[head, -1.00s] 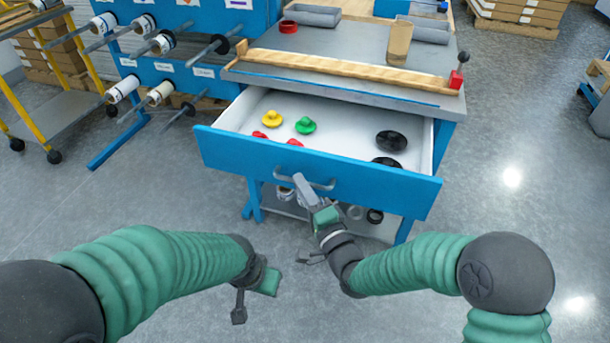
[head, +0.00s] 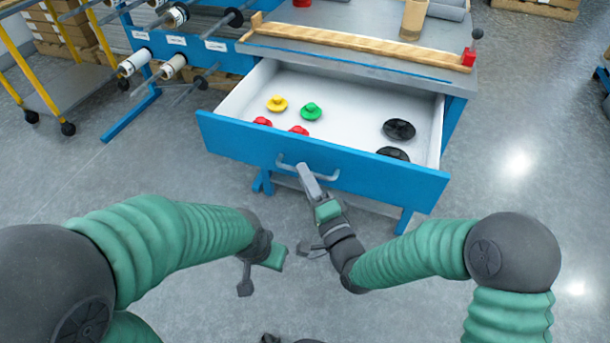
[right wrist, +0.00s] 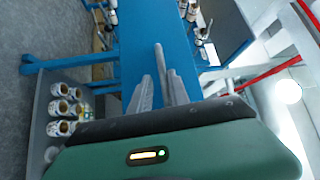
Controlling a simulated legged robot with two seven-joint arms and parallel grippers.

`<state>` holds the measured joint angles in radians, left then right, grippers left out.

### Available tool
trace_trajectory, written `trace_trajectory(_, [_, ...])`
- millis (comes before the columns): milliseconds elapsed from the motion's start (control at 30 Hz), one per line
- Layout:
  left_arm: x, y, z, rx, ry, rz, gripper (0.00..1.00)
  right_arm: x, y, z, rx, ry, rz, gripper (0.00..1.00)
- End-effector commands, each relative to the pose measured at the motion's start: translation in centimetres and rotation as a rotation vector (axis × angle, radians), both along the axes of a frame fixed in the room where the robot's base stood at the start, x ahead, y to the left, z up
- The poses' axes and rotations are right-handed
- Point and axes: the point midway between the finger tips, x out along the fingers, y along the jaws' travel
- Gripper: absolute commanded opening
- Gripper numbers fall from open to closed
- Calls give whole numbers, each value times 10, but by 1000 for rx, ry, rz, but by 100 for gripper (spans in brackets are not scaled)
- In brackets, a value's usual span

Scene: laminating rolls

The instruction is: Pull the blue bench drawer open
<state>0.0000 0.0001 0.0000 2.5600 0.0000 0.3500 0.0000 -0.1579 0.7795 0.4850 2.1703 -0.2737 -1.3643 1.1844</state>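The blue bench drawer (head: 392,180) stands pulled out from the grey-topped bench (head: 360,62), its white inside visible. Its grey bar handle (head: 328,177) is on the middle of the front. The exact contact is partly hidden. My left gripper (head: 277,268) is low in front of the drawer, with its fingers apart, empty and away from the handle.
The drawer holds a yellow knob (head: 277,104), a green knob (head: 311,111), red pieces and black discs (head: 399,129). A blue roll rack (head: 180,50) and a yellow-framed cart (head: 75,85) stand left. The floor right of the bench is clear.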

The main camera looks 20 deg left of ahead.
Motion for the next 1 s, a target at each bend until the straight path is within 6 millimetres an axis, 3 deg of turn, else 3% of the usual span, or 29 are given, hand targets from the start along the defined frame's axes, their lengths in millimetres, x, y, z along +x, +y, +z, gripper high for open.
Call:
trace_trajectory(100, [0,0,0,0,0,0,36,0,0,1,1,-3,-1,33])
trace_trajectory(467, [0,0,4,0,0,0,36,-6,-5,3,4,-6,1,33])
trace_trajectory(867, [0,0,28,0,0,0,36,-82,-79,-11,3,2,-3,33])
trace_trajectory(1000, [0,0,60,0,0,0,36,-106,-101,-9,2,3,-1,33])
